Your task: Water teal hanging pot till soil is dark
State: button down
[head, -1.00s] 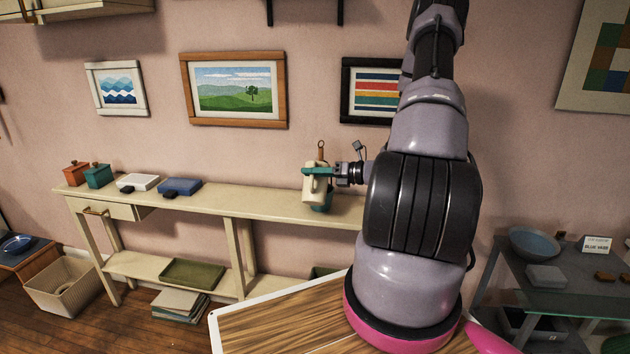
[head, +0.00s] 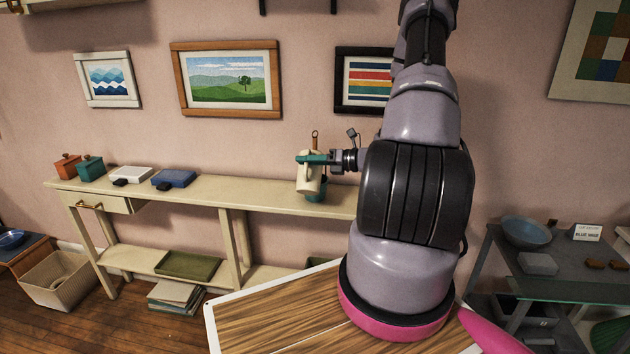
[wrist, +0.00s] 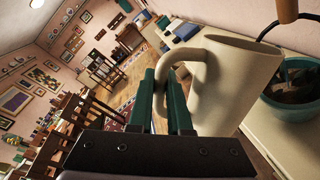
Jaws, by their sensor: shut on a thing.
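My gripper (head: 303,158) has teal fingers and is shut on the handle of a cream jug (head: 309,182). In the wrist view the fingers (wrist: 163,78) close around the jug's handle, with the jug's body (wrist: 238,85) just right of them. The jug looks slightly tilted in the head view; its inside is hidden. A teal pot (head: 318,194) is partly hidden behind the jug, low at the sideboard top. The wrist view shows this pot (wrist: 292,108) with dark contents inside; I cannot tell if the soil is wet. No pot is seen hanging; no water is visible.
The long cream sideboard (head: 260,202) carries an orange box (head: 68,168), a teal box (head: 90,169), a white box (head: 131,175) and a blue box (head: 175,178) at its left. A wooden-handled thing (wrist: 287,10) rises by the pot. A grey table (head: 500,265) stands right.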

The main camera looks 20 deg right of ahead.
jog(key=shift+w+d+r+m+g, duration=0.2)
jog(key=shift+w+r+m, duration=0.1)
jog(key=shift+r+m, duration=0.25)
jog(key=shift+w+d+r+m+g, duration=0.1)
jog(key=shift+w+d+r+m, duration=0.2)
jog(key=shift+r, duration=0.4)
dwell(4.8)
jog(key=shift+a, duration=0.1)
dwell(0.4)
jog(key=shift+s+a+f+n, duration=0.25)
jog(key=shift+s+f+n, duration=0.1)
jog(key=shift+f+n, duration=0.3)
jog(key=shift+s+a+f+n, duration=0.2)
jog(key=shift+s+f+n, duration=0.15)
jog(key=shift+f, duration=0.45)
